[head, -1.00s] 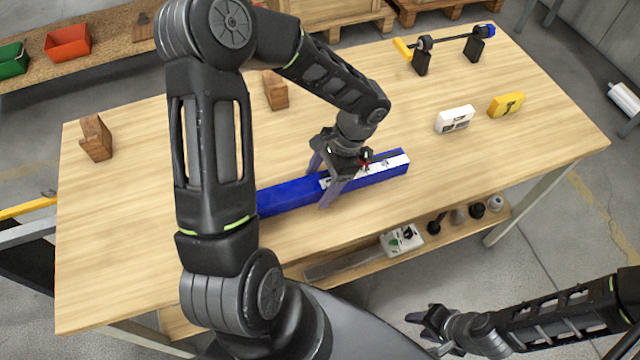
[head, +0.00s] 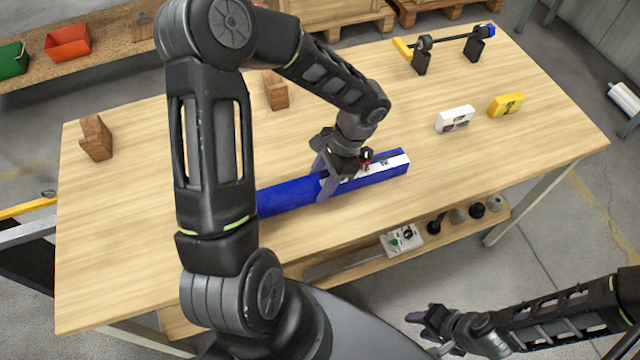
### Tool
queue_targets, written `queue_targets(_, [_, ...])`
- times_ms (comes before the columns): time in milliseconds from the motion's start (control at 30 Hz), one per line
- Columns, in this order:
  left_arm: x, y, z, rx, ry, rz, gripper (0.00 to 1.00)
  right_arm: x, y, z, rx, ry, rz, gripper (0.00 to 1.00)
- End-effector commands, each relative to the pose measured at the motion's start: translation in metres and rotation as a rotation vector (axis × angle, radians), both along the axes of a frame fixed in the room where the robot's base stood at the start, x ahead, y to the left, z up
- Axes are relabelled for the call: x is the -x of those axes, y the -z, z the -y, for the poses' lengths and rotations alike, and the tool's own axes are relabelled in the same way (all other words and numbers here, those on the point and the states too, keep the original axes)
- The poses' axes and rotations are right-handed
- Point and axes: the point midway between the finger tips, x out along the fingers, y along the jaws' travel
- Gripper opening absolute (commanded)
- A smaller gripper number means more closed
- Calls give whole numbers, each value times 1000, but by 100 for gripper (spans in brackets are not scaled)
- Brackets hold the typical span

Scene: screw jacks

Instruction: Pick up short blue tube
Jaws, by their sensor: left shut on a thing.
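A blue tube (head: 375,180) with a white label on its top lies along the front part of the wooden table. Its left part passes behind my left arm, so its left end is hidden. My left gripper (head: 325,187) is over the middle of the tube, with its fingers shut on it. The tube appears to rest on the tabletop. My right gripper (head: 425,325) is low at the right, in front of the table and away from the tube. Its fingers look spread apart and empty.
Wooden blocks (head: 96,138) (head: 276,90) stand on the table (head: 480,160). A white box (head: 455,119), a yellow box (head: 506,104) and a bar on black stands (head: 450,45) are at the right. A lower shelf (head: 460,232) holds small parts. The right tabletop is mostly clear.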

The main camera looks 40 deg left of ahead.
Motion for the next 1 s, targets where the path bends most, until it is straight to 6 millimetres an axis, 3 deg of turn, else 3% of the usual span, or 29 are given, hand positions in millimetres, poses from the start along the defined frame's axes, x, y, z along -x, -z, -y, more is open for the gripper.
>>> queue_targets(667, [-1, -5, 0, -2, 0, 3, 0, 0, 0, 0, 0, 0, 0, 40])
queue_targets(1000, [-2, -49, -1, -5, 0, 7, 0, -1, 5, 0, -2, 0, 3, 40])
